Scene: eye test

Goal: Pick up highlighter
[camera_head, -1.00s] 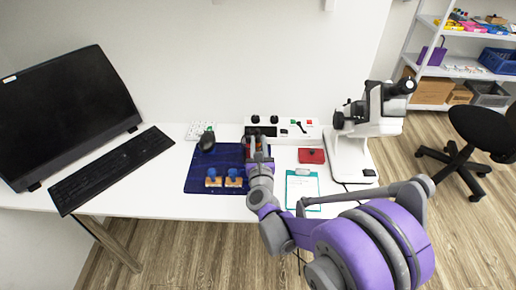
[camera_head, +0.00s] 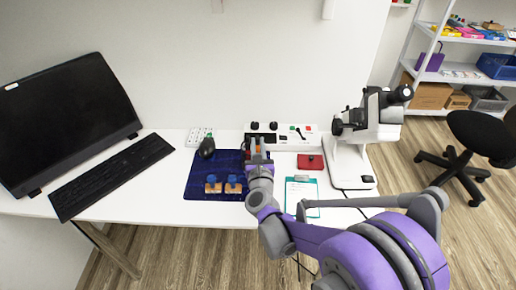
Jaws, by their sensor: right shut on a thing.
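My right gripper (camera_head: 257,147) is over the right edge of the dark blue mat (camera_head: 198,180), in front of the white control box. It is shut on a small orange thing, which looks like the highlighter (camera_head: 258,149). Only a little of it shows between the fingers, and the rest is hidden by the gripper. I cannot tell whether it is clear of the mat. My left gripper is not in view.
A white control box (camera_head: 290,138), red box (camera_head: 310,161), clipboard (camera_head: 301,190) and microscope (camera_head: 350,150) are to the right. A keyboard (camera_head: 110,175) and monitor (camera_head: 65,115) stand left.

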